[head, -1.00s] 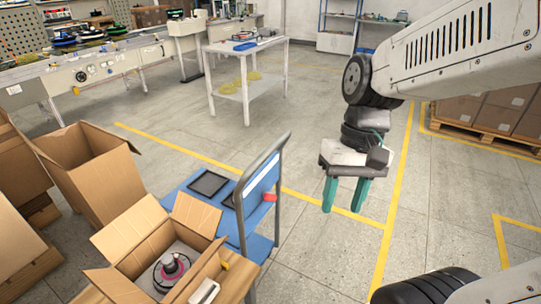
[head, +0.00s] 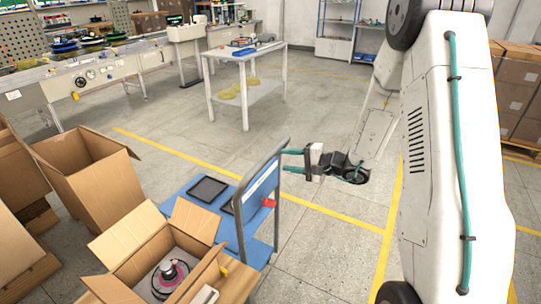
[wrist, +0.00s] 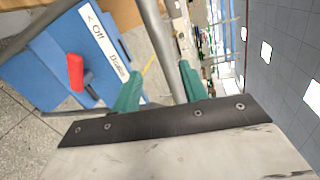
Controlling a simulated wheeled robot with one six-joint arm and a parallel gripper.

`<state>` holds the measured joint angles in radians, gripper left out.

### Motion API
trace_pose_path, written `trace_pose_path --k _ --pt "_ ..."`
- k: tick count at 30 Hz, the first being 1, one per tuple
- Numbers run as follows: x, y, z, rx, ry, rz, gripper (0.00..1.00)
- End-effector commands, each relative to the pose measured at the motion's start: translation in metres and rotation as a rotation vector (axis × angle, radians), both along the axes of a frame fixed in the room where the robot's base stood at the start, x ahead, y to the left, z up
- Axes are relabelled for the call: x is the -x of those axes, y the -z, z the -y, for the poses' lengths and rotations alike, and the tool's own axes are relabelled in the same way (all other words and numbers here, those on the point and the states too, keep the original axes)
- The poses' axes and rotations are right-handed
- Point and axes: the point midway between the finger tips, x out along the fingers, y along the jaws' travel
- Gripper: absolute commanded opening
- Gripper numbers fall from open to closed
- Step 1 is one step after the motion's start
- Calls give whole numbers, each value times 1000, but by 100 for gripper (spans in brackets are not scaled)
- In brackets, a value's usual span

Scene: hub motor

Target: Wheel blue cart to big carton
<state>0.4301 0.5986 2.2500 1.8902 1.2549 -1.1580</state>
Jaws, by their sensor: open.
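The blue cart (head: 262,252) stands in the centre-left of the head view, with a grey upright handle frame (head: 242,222) on its right side. My gripper (head: 287,161) is open beside the upper part of that frame, fingers pointing left. In the wrist view a grey handle tube (wrist: 166,50) runs between the two green fingers (wrist: 159,86), which are not closed on it. The cart's red lever (wrist: 75,72) and a white label also show there. A large open carton (head: 95,190) stands left of the cart, apart from it.
A nearer open carton (head: 125,240) holds a motor part (head: 170,275) and hides part of the cart. A white table (head: 245,100) stands behind. Yellow floor lines (head: 330,212) cross open floor right of the cart. Stacked boxes (head: 520,95) stand at the far right.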

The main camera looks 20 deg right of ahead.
Motion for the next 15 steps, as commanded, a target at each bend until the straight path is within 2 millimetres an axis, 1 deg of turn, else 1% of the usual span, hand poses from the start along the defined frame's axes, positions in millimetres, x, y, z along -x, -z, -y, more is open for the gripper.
trace_pose_path --k 1,3,7,11,15 --pt "-6 -4 5 25 26 39 44" --pt "-8 -5 7 58 32 75 44" --pt "-13 -3 2 85 19 98 44" --pt "-26 0 -10 84 16 98 44" --pt "-43 5 -25 84 17 96 44"
